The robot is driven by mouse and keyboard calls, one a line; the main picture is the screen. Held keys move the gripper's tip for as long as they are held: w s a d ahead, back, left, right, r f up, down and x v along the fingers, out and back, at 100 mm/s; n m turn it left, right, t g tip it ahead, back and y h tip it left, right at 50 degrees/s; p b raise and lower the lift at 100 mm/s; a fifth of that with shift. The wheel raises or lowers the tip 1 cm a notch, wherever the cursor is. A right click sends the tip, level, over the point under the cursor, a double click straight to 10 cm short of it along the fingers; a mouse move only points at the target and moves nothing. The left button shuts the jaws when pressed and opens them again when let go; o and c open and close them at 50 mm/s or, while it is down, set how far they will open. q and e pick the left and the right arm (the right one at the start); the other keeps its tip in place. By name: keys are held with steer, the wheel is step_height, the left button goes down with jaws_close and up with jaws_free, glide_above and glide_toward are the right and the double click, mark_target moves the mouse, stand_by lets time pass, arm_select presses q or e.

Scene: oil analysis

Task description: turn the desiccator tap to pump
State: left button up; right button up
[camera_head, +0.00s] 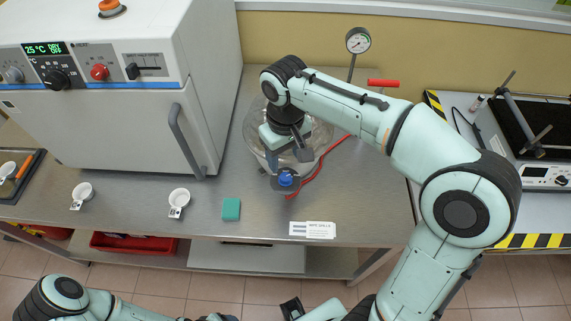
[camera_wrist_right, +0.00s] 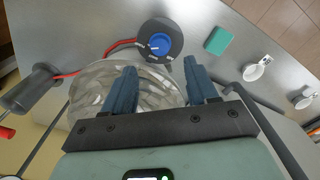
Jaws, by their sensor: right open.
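The glass desiccator (camera_head: 256,128) stands on the steel bench, partly hidden by my right arm and gripper. Its blue tap knob (camera_head: 286,179) sits on a dark round base at the near side, with a red hose running from it. The right wrist view shows the knob (camera_wrist_right: 160,45) with a white mark, beyond and between the fingertips. My right gripper (camera_head: 286,160) is open and empty over the clear glass, short of the knob; both fingers (camera_wrist_right: 162,80) show apart in the wrist view. My left arm shows at the bottom left, but its gripper cannot be made out.
A white oven (camera_head: 110,110) stands left of the desiccator. A gauge (camera_head: 358,42) and red handle (camera_head: 383,83) are behind. A green block (camera_head: 231,209), small white cups (camera_head: 179,198) and a label card (camera_head: 312,230) lie along the front. Bench between them is clear.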

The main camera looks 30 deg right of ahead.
arm_select(q)
steer(key=shift+w+r+p, duration=0.45)
steer(key=shift+w+r, duration=0.05)
steer(key=shift+r, duration=0.2)
arm_select(e)
step_height(320, 180, up, 6)
steer(key=shift+f, duration=0.1)
